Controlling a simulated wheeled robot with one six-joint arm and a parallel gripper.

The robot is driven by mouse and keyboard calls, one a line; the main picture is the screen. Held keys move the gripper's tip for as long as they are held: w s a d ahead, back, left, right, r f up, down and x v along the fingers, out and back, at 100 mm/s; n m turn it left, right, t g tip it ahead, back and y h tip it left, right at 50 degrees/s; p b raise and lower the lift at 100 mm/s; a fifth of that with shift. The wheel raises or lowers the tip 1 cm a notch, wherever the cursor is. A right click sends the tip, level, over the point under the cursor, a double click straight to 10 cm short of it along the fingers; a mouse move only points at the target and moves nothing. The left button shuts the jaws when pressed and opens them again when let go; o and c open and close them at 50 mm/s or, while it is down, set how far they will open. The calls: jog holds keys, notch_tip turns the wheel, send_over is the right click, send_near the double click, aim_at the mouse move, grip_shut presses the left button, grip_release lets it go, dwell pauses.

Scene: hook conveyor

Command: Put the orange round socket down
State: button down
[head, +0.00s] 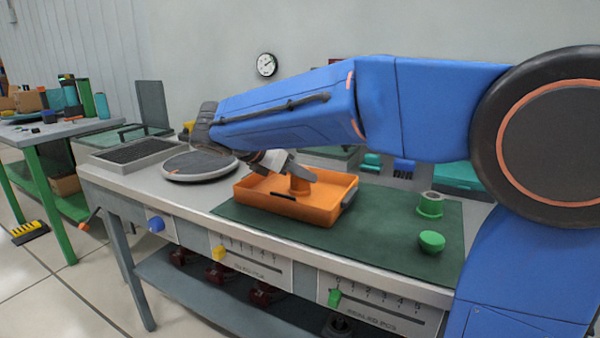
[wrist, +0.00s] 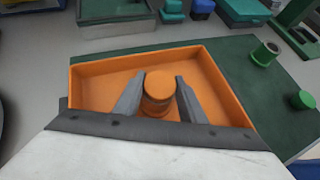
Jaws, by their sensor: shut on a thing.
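The orange round socket (wrist: 158,86) is between the two grey fingers of my gripper (wrist: 160,105) in the wrist view. My gripper is shut on it. In the head view the socket (head: 300,184) shows below the fingers (head: 283,165), inside the outline of an orange tray (head: 320,215). The tray's walls (wrist: 222,92) surround the socket and fingers in the wrist view. I cannot tell whether the socket's base touches the tray floor.
The tray stands on a green mat (head: 390,225). To its right are a green hollow socket (head: 430,205) and a green round piece (head: 432,241). A grey round plate (head: 200,165) lies to the left. Teal and blue pieces (head: 404,166) stand behind.

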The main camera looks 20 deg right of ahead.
jog(key=shift+f, duration=0.1)
jog(key=c, duration=1.2)
grip_release()
jog(key=shift+o, duration=0.2)
jog(key=shift+a+r, duration=0.1)
jog(key=shift+r, duration=0.15)
jog(key=v, duration=1.1)
jog(key=shift+a+r, duration=0.25)
jog(key=shift+s, duration=0.2)
